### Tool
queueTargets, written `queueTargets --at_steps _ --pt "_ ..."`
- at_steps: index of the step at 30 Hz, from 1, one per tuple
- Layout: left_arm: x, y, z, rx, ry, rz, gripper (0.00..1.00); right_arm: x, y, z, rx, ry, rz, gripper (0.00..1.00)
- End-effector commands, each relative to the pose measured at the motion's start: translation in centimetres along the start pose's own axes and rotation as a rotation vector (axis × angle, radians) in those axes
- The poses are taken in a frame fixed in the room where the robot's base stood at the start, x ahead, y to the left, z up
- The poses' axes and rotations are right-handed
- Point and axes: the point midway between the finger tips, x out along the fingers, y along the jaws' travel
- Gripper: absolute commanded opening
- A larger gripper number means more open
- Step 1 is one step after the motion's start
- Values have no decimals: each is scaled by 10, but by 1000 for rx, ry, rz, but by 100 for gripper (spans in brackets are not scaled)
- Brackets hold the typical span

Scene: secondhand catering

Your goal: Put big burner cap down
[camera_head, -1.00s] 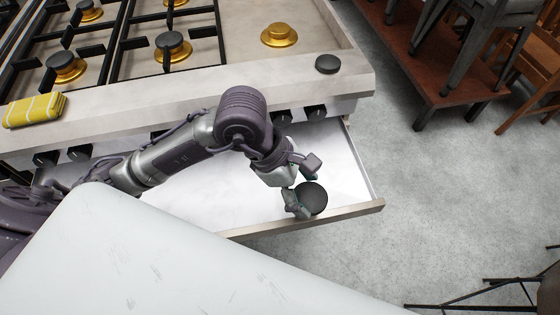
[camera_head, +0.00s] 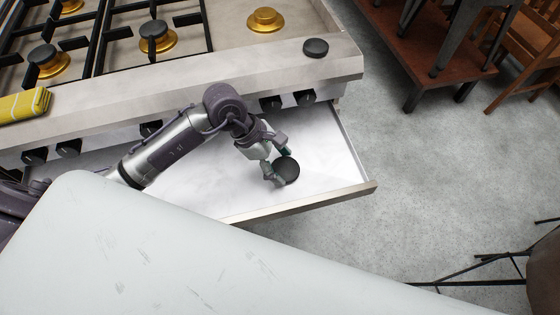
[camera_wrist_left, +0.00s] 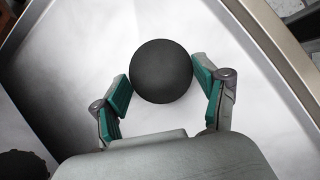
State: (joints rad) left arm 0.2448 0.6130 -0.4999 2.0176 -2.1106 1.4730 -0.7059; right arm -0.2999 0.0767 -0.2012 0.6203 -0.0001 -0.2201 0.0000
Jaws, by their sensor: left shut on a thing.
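A big burner cap (camera_head: 287,170), a round black disc, is between the fingers of my left gripper (camera_head: 279,163) over the open drawer (camera_head: 325,155). In the left wrist view the cap (camera_wrist_left: 161,71) sits between the teal finger pads of the left gripper (camera_wrist_left: 163,86), with the white drawer floor below. The gripper is shut on it; whether the cap touches the floor I cannot tell. Another black cap (camera_head: 316,47) lies on the stove's front right edge. A brass burner (camera_head: 265,19) behind it is uncapped. My right gripper is not in view.
The drawer's front rim (camera_head: 300,203) and right wall surround the cap; its white floor is clear around it. The stove (camera_head: 200,88) with knobs overhangs the back. A dark patch (camera_wrist_left: 22,165) in the wrist view is unclear.

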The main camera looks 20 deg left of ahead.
Motion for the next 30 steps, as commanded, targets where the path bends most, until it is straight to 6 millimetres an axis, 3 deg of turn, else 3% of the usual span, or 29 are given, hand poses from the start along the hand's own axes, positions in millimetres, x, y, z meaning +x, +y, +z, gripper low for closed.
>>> queueTargets --at_steps 5,6,9,22,26,30 --pt "2 0 -1 1 0 1 24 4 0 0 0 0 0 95" --pt "1 0 -1 1 1 0 79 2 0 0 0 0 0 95" --pt "1 0 -1 0 1 0 96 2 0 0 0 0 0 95" --pt "-4 0 0 0 1 1 98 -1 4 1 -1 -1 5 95" --pt "-22 1 0 2 4 4 98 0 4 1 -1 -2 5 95" --pt "-52 1 0 3 4 5 98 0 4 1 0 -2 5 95"
